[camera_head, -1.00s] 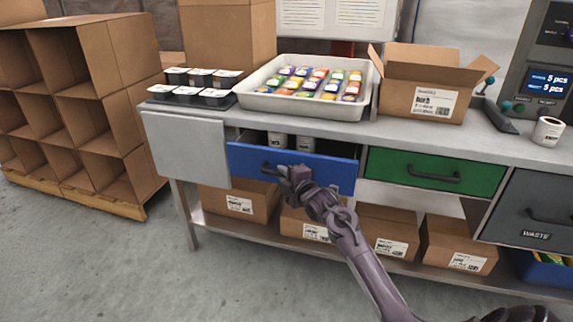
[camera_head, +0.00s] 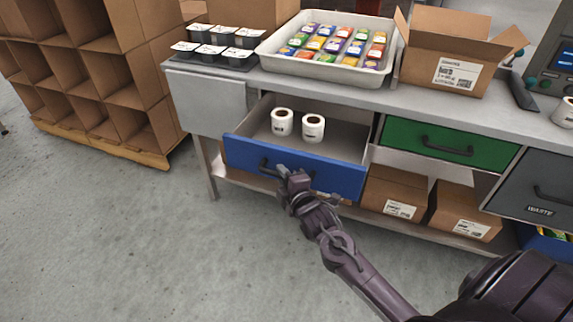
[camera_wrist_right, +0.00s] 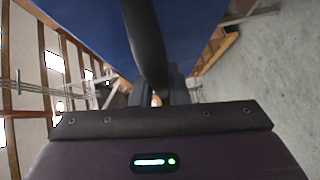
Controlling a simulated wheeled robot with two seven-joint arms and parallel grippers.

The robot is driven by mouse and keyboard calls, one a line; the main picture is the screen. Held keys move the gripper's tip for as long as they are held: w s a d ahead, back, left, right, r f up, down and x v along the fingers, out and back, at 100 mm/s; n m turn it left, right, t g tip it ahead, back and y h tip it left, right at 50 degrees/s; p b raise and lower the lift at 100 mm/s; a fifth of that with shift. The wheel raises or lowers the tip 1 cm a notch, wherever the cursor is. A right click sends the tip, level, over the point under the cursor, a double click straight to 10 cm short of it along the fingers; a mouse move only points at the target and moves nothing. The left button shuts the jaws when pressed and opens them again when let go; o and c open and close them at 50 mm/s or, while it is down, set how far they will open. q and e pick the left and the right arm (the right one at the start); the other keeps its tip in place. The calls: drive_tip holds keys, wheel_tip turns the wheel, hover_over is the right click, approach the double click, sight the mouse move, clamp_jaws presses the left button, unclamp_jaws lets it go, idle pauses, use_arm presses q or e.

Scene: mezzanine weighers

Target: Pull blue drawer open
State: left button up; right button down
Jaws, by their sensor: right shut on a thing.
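The blue drawer (camera_head: 335,178) stands partly pulled out of the workbench, with its inside showing from above. Two white label rolls (camera_head: 282,121) (camera_head: 313,127) stand upright inside it. My right gripper (camera_head: 290,176) is at the dark bar handle (camera_head: 268,168) on the drawer front and is shut on it. In the right wrist view the dark handle (camera_wrist_right: 146,45) runs down into the jaws, with the blue front (camera_wrist_right: 85,25) behind it. The fingertips are mostly hidden there. My left gripper is not in view.
A green drawer (camera_head: 430,141) and a grey waste drawer (camera_head: 535,188) beside the blue one are closed. A tray of colourful packs (camera_head: 300,68) and an open carton (camera_head: 425,68) stand on the bench. Cartons (camera_head: 398,192) sit below. The floor at front left is clear.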

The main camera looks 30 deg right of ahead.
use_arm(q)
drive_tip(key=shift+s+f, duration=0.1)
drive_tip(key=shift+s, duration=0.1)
use_arm(e)
drive_tip(key=shift+s+a, duration=0.15)
drive_tip(key=c, duration=1.4)
unclamp_jaws()
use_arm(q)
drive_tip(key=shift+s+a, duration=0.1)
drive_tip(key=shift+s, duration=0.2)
use_arm(e)
drive_tip(key=s+r, duration=0.1)
drive_tip(key=s, duration=0.6)
drive_tip(key=shift+s+a, duration=0.25)
drive_tip(key=shift+s, duration=0.05)
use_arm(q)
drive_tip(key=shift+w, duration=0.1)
